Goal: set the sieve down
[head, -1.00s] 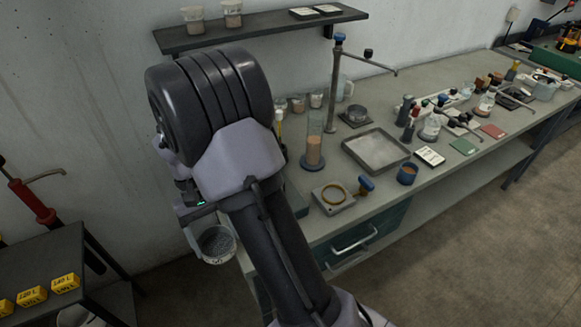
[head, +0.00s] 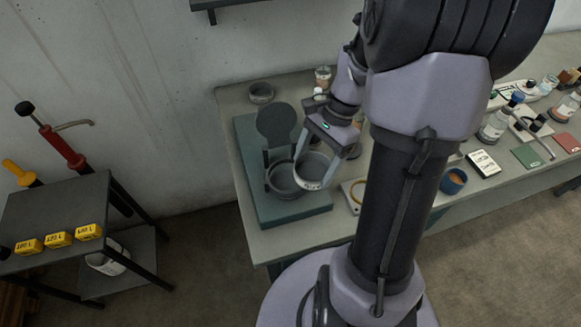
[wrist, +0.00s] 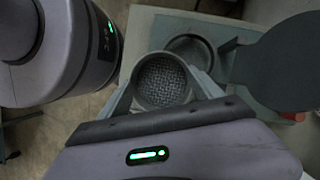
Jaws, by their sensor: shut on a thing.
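The sieve (head: 311,183) is a grey round ring with a pale label, held a little tilted in my gripper (head: 318,162). In the wrist view the sieve (wrist: 161,84) shows its wire mesh between the two fingers. My gripper (wrist: 163,95) is shut on its rim. Close to the sieve's left in the head view is a round grey pan (head: 284,191) on a teal base (head: 252,165). The pan (wrist: 188,50) shows beyond the sieve in the wrist view. I cannot tell whether the sieve touches the pan or base.
A dark round plate (head: 276,122) stands upright behind the pan. A small bowl (head: 261,93) sits at the bench's back left. A blue cup (head: 454,181) is to the right of my arm. Yellow blocks (head: 58,239) lie on a separate side table.

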